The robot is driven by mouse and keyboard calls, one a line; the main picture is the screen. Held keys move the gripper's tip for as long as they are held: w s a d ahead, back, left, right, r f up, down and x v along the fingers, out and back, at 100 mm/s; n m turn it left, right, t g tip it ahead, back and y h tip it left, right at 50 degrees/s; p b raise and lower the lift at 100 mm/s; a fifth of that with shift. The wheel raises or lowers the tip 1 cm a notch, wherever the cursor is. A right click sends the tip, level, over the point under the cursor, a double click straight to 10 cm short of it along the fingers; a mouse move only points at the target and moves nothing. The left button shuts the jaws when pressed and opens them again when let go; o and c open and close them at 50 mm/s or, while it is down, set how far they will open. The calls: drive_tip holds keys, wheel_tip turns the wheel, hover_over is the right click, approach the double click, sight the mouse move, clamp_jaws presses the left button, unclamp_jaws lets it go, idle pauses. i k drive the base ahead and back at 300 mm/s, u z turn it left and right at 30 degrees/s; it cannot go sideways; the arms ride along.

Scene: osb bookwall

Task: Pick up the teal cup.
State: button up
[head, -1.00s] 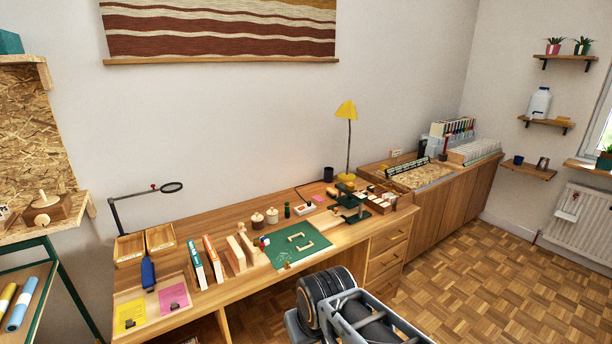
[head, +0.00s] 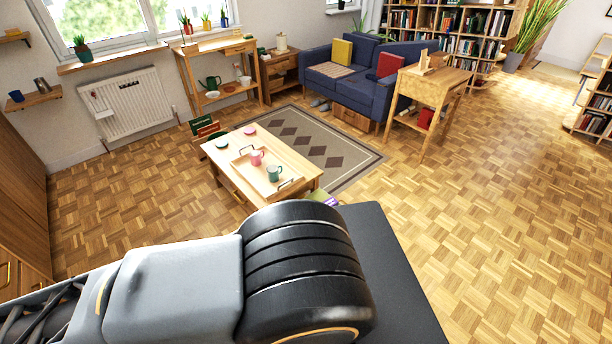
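A teal cup (head: 273,173) stands upright in a wooden tray (head: 243,163) on the low wooden table (head: 220,152). A pink cup (head: 257,157) stands beside it, a little to the left and farther back. My arm crosses the bottom of the head view, well in front of the table. My gripper is not in view.
A patterned rug (head: 345,158) lies behind and right of the table. A blue sofa (head: 345,75), a wooden desk (head: 428,95) and a shelf stand (head: 215,75) are farther back. Parquet floor (head: 480,230) is free to the right and left.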

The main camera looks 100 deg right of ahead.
sight(273, 171)
drive_tip(key=z, duration=2)
drive_tip(key=i, duration=2.15)
drive_tip(key=z, duration=1.5)
